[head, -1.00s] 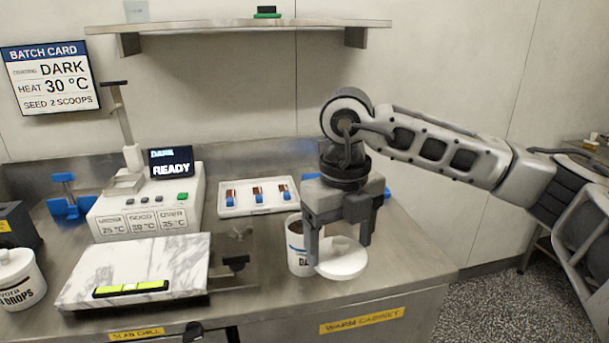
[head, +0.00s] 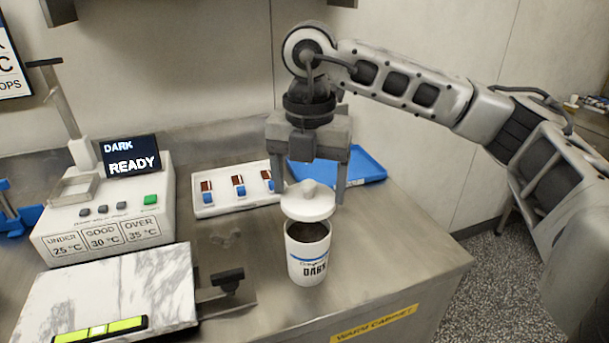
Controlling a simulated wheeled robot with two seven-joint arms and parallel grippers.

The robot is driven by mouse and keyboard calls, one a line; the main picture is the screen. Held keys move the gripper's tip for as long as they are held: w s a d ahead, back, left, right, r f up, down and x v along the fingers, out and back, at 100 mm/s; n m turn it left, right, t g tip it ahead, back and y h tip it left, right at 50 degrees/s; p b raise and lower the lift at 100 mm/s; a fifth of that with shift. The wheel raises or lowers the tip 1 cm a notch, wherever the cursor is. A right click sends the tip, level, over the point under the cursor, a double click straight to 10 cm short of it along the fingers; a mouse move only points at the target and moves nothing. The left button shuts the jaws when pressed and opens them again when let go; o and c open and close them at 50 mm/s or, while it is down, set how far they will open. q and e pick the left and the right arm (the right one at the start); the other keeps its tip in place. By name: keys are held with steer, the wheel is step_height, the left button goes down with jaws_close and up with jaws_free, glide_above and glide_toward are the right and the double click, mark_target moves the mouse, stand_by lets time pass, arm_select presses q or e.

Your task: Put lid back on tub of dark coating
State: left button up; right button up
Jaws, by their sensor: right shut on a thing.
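The tub of dark coating (head: 308,262) stands upright on the steel counter, labelled "DARK", with its dark contents showing at the open mouth. The white lid (head: 308,203) with a round knob is held above the tub's rear rim, apart from the front of the mouth. Whether its far edge touches the rim I cannot tell. My right gripper (head: 309,192) points down, with a finger on each side of the lid, shut on it. My left gripper is not in view.
A white tray (head: 211,208) with several blue-and-brown pieces lies behind left of the tub, and a blue tray (head: 362,170) lies behind right. The machine reading "READY" (head: 105,215) and a marble slab (head: 60,300) are left. Counter right of the tub is clear.

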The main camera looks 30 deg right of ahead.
mark_target(308, 205)
step_height(308, 205, down, 5)
steer(key=b, duration=0.3)
steer(key=shift+r, duration=0.2)
steer(key=shift+w+f+b, duration=0.1)
steer(key=shift+f+b, duration=0.2)
steer(key=shift+f, duration=0.1)
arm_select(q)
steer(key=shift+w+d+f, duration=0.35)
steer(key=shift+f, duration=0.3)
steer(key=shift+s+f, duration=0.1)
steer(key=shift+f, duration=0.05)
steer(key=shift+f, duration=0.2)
arm_select(e)
steer(key=shift+f, duration=0.15)
stand_by(0.7)
stand_by(0.3)
steer(key=o, duration=1)
